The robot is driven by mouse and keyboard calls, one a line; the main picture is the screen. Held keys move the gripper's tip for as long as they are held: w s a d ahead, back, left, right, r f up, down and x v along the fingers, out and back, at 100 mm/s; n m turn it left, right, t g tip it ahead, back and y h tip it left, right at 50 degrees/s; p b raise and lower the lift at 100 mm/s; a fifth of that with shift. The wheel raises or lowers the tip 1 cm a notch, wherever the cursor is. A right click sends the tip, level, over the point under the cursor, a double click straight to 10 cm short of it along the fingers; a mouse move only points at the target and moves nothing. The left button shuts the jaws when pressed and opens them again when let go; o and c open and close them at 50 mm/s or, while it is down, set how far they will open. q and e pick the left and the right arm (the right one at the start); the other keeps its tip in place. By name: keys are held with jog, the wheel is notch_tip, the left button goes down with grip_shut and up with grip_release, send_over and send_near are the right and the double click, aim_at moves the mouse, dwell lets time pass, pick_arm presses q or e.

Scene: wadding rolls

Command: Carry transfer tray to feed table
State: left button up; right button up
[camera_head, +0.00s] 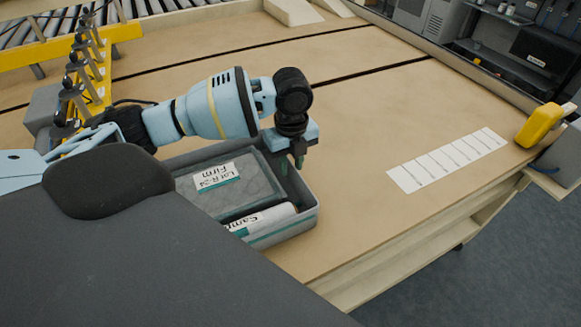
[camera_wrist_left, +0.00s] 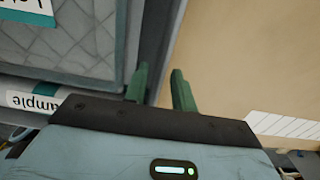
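The transfer tray (camera_head: 282,232) is a grey open box at the front of the wooden table (camera_head: 375,130). It holds a grey quilted pad (camera_head: 240,197) labelled "Lot R-24 Firm" and a white roll (camera_head: 268,216) labelled "Sample". My left gripper (camera_head: 291,161) points down at the tray's right wall. In the left wrist view its green fingers (camera_wrist_left: 161,82) stand apart, one on the inner side of the tray wall (camera_wrist_left: 160,40) and one on the table side. Firm contact with the wall cannot be made out. My right gripper is not in view. Which surface is the feed table is unclear.
A white marked strip (camera_head: 447,160) lies on the table right of the tray. A yellow object (camera_head: 539,124) sits at the right corner. A yellow frame (camera_head: 92,75) and roller conveyor (camera_head: 60,27) are at the back left. The table's middle is clear.

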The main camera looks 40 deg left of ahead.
pick_arm(q)
notch_tip(320, 180, up, 10)
jog(key=shift+f+p, duration=0.1)
jog(key=shift+p, duration=0.25)
jog(key=shift+d, duration=0.1)
dwell(0.4)
